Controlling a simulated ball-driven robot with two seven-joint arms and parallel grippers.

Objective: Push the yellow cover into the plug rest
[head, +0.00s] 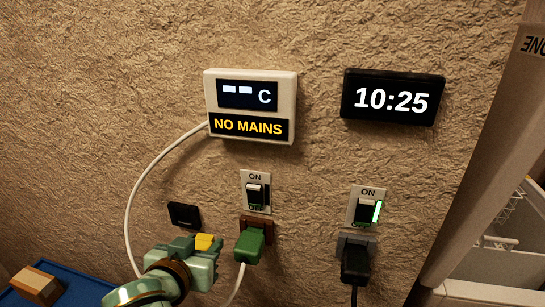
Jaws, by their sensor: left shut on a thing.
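The yellow cover (206,242) is a small yellow piece at the jaws of my left gripper (203,246), near the wall and just left of the green plug. The gripper is shut on it and hides part of it. A small black block (184,215) is fixed to the wall just above and left of the gripper. It may be the plug rest, but I cannot tell; its lower part is close to the gripper. My right gripper is not in view.
A green plug (249,246) sits in a brown socket (258,224) close right of my gripper. A black plug (355,259) is farther right, below a green-lit switch (367,207). A white cable hangs left of the "NO MAINS" display (249,105). A blue surface (85,290) bears a wooden block (36,284).

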